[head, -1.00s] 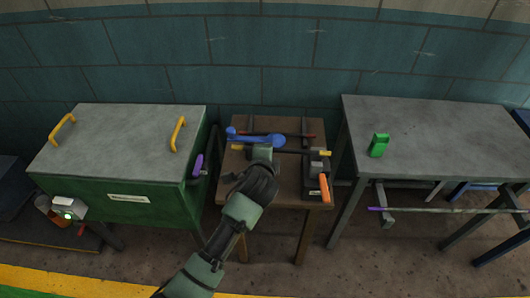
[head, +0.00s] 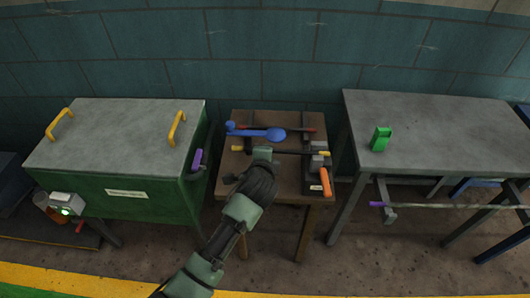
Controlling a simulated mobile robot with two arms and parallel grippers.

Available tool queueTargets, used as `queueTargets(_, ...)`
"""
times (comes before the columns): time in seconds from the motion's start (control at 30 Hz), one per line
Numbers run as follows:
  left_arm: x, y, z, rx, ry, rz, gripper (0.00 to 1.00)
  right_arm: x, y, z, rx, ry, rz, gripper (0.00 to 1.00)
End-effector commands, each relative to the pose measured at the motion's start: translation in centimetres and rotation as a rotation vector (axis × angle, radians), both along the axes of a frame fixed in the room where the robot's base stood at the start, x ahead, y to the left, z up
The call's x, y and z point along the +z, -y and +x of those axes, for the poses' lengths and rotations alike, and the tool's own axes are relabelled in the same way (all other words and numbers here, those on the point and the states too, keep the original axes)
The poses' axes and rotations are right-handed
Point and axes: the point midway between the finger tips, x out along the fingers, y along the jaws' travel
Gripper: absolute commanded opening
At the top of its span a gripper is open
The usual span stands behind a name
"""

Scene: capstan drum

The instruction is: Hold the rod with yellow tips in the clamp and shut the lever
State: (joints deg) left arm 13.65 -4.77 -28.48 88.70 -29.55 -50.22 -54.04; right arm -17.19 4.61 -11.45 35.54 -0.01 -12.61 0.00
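The rod with yellow tips (head: 293,152) is dark and lies left to right over the small brown table. My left gripper (head: 262,153) is at its left part; its fingers are mostly hidden, but the rod keeps its place in it, so it looks shut on the rod. The rod's right tip is over the clamp (head: 316,190), a dark base with grey blocks at the table's right side. I cannot tell whether the rod touches the clamp. The orange lever (head: 325,182) stands up, slightly tilted, at the clamp's front. My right gripper is not in view.
Behind the rod lie a blue spoon-shaped handle (head: 272,134) and a red-tipped rod (head: 306,129). A green cabinet (head: 115,130) with yellow handles stands left. A grey table (head: 450,130) stands right, with a green block (head: 380,139) on it and a purple-tipped rod (head: 440,206) below.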

Motion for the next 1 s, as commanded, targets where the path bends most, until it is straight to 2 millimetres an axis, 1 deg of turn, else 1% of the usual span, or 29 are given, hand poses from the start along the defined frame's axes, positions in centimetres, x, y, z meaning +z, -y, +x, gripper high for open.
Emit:
queueTargets(0.03, 0.24, 0.04, 0.08, 0.0, 0.005, -0.002, 0.0, 0.03, -0.01, 0.0, 0.0, 0.0, 0.0, 0.42)
queueTargets(0.53, 0.48, 0.06, 0.03, 0.0, 0.005, -0.002, 0.0, 0.89, -0.04, 0.0, 0.0, 0.0, 0.0, 0.42)
queueTargets(1.0, 0.42, 0.06, 0.02, 0.0, 0.005, -0.002, 0.0, 0.99, -0.05, -0.01, 0.0, 0.0, 0.001, 0.42)
